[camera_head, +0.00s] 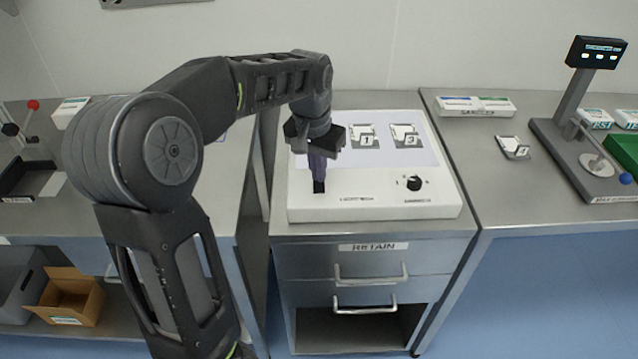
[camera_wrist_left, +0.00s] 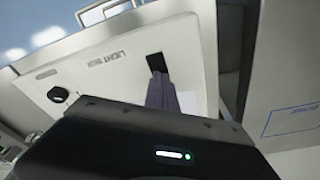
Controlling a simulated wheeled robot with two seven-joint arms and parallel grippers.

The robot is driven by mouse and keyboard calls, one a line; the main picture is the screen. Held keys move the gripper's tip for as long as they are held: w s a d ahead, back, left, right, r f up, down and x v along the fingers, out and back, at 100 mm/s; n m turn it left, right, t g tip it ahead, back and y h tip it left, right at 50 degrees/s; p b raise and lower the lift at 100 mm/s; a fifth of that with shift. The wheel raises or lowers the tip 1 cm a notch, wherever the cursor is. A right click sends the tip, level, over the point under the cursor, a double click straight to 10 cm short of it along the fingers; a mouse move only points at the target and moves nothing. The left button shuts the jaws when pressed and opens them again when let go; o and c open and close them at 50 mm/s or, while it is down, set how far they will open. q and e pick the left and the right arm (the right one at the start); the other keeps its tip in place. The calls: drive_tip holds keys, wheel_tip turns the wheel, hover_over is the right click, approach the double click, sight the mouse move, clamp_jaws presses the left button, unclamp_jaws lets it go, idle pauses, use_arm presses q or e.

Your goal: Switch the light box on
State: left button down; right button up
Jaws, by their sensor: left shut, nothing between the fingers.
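The light box (camera_head: 375,207) is a white slab with a pale panel, on the middle steel cabinet; its front part also shows in the left wrist view (camera_wrist_left: 120,50). A black switch (camera_head: 319,186) sits at its front left, and in the left wrist view the same black switch (camera_wrist_left: 156,62) shows just past the fingertips. A black knob (camera_head: 414,183) is at its front right. My left gripper (camera_head: 319,172) is shut and empty, pointing down with its tips at or just above the switch. I cannot tell if they touch. My right gripper is not in view.
Two numbered samples (camera_head: 405,136) lie on the panel. A drawer marked RETAIN (camera_head: 372,247) is below. A scale-like stand (camera_head: 570,135), a card (camera_head: 513,147) and a green tray (camera_head: 621,160) are on the right bench. A cardboard box (camera_head: 70,296) is low left.

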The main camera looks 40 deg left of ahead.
use_arm(q)
wheel_tip(320, 180, up, 7)
drive_tip(key=p, duration=0.5)
drive_tip(key=shift+p, duration=0.3)
idle(0.4)
